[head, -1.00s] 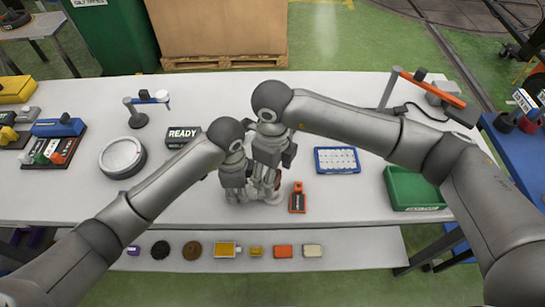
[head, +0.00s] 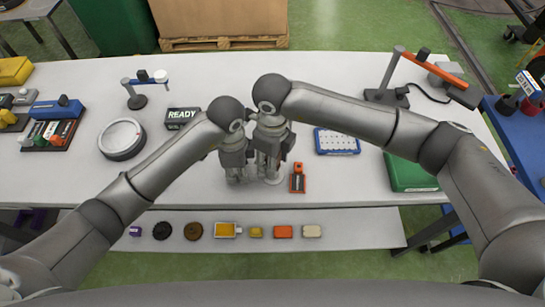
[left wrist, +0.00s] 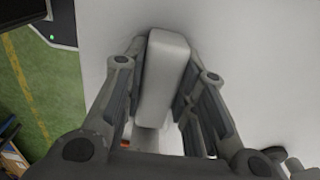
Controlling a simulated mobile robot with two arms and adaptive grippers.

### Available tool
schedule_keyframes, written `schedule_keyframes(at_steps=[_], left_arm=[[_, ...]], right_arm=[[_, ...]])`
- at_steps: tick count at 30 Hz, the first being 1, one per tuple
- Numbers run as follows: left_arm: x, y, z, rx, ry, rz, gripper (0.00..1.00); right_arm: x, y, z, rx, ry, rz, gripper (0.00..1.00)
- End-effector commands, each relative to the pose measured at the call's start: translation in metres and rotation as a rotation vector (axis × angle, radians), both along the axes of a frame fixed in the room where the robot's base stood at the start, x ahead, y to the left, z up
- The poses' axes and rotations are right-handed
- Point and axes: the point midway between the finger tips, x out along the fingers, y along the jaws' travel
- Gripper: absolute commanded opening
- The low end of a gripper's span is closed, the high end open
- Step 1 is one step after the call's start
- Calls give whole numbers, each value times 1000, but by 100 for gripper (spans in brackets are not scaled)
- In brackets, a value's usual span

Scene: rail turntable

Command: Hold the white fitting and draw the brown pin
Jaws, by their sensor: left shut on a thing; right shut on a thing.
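My left gripper (head: 237,178) is shut on the white fitting at the middle of the table. In the left wrist view the white fitting (left wrist: 165,75) is a pale, rounded block between the fingers, which press on both of its sides. My right gripper (head: 269,177) is close beside it on the right, pointing down and shut. Its fingers hide most of what they hold, and I cannot make out the brown pin clearly in either view now.
A small orange and black item (head: 298,178) stands just right of the right gripper. A blue-and-white tray (head: 337,141) and a green bin (head: 408,174) lie further right. A round grey dial (head: 122,139) and a READY sign (head: 183,116) are left. Several small parts line the lower front shelf (head: 350,228).

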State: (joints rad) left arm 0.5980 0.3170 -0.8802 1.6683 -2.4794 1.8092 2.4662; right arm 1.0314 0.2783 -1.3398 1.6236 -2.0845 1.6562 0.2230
Motion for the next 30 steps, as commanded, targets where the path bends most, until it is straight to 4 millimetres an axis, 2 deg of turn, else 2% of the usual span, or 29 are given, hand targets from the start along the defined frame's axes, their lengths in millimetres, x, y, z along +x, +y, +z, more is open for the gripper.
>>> schedule_keyframes(at_steps=[1, 2, 9, 30], left_arm=[[0, 0, 0, 0, 0, 0, 0], [0, 0, 0, 0, 0, 0, 0], [0, 0, 0, -1, 0, 0, 0], [0, 0, 0, -1, 0, 0, 0]], right_arm=[[0, 0, 0, 0, 0, 0, 9], [0, 0, 0, -1, -1, 0, 36], [1, 0, 1, 0, -1, 0, 6], [0, 0, 12, 0, -1, 0, 6]])
